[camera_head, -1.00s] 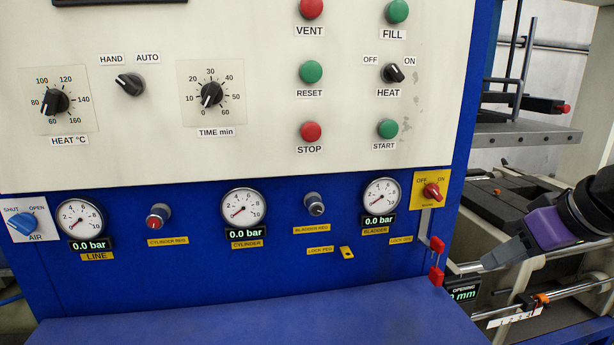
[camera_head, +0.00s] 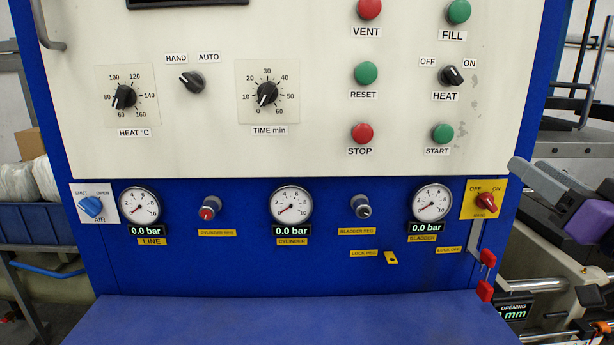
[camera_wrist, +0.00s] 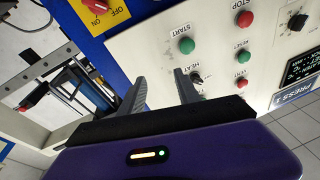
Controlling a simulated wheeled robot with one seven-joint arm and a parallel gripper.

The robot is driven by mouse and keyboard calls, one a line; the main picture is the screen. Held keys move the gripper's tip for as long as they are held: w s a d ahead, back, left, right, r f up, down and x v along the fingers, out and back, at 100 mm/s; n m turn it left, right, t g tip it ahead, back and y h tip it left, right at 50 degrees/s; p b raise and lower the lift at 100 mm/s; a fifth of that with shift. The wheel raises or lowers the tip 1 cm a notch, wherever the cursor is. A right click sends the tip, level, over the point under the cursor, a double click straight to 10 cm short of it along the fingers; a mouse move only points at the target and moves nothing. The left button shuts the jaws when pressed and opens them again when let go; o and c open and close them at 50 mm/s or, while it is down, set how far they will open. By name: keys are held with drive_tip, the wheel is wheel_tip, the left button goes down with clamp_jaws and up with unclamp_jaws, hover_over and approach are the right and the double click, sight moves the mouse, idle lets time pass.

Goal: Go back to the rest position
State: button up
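My gripper (camera_head: 517,169) is at the right edge of the head view, beside the right side of the press's control panel (camera_head: 210,140). Its purple body and grey fingers show, with the fingers pointing up and left. In the wrist view my gripper (camera_wrist: 159,76) has its two fingers apart, with nothing between them. The panel shows behind them, with the green START button (camera_wrist: 187,45) and the black HEAT knob (camera_wrist: 197,77) near. I cannot see contact with the panel.
A red mains switch (camera_head: 487,203) on a yellow plate and red lock tags (camera_head: 487,258) are near my gripper. A blue ledge (camera_head: 280,320) juts out below the gauges. Press rails and frame (camera_head: 545,285) lie at the right. A blue bin (camera_head: 35,220) stands at the left.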

drive_tip(key=s+a+f+m+h, duration=0.2)
drive_tip(key=s+f+m+h, duration=0.25)
drive_tip(key=s+f, duration=0.4)
drive_tip(key=s+a+f+m+h, duration=0.25)
drive_tip(key=s+f+h, duration=0.3)
drive_tip(key=f, duration=0.55)
drive_tip(key=s+a+f+n+g+y, duration=0.1)
drive_tip(key=s+a+f+n+y, duration=0.1)
drive_tip(key=s+f, duration=0.4)
drive_tip(key=s+a+f+n+g+y, duration=0.2)
drive_tip(key=s+a+f, duration=0.3)
drive_tip(key=s, duration=0.6)
drive_tip(key=s+a+f+n+g+y, duration=0.2)
drive_tip(key=s+f, duration=0.4)
drive_tip(key=s, duration=0.3)
drive_tip(key=shift+a+f+n+y, duration=0.3)
drive_tip(key=shift+a+n+y, duration=0.5)
drive_tip(key=shift+a, duration=0.05)
